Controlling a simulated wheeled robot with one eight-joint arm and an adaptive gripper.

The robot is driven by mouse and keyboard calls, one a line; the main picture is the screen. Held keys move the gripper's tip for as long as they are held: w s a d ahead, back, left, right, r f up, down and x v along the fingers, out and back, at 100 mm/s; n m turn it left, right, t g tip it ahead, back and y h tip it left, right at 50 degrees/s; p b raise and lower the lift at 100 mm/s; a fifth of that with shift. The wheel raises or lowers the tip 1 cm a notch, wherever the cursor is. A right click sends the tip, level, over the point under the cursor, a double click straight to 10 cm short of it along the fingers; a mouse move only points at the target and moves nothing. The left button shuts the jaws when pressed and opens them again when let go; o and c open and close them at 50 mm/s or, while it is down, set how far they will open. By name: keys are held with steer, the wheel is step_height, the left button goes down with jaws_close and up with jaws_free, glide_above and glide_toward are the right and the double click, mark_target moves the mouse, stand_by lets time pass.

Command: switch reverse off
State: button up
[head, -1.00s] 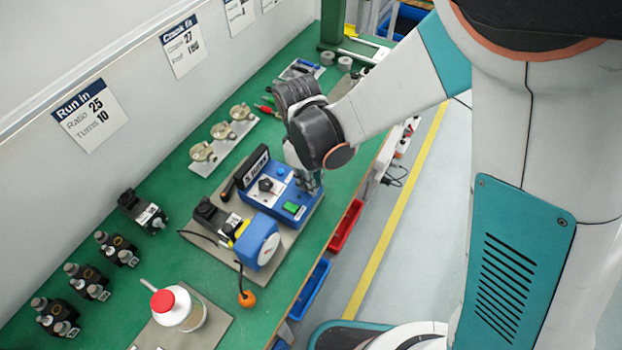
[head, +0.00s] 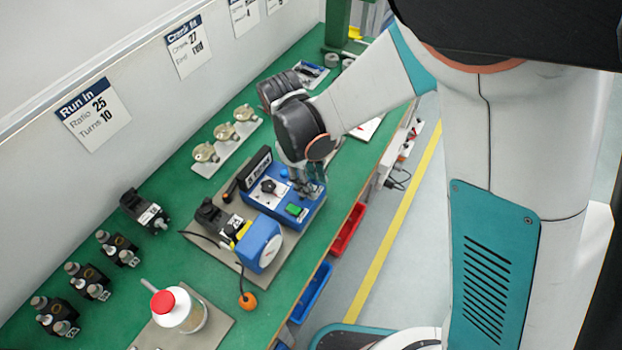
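A blue control box (head: 262,207) stands on a grey plate on the green bench. Its sloped top carries a black rotary knob (head: 268,186), a small blue button (head: 284,173) and a green rectangular switch (head: 294,209). A dark display (head: 254,169) rises at its back. The labels are too small to read, so I cannot tell which control is reverse. My gripper (head: 309,190) is at the box's right end, pointing down, close to the green switch. My wrist hides part of that end. I cannot tell whether the gripper touches the box or how far its fingers are apart.
Brass parts (head: 206,152) lie behind. Bins hang below the bench edge.

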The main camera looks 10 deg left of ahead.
steer(key=v, duration=1.2)
steer(key=shift+d, duration=0.1)
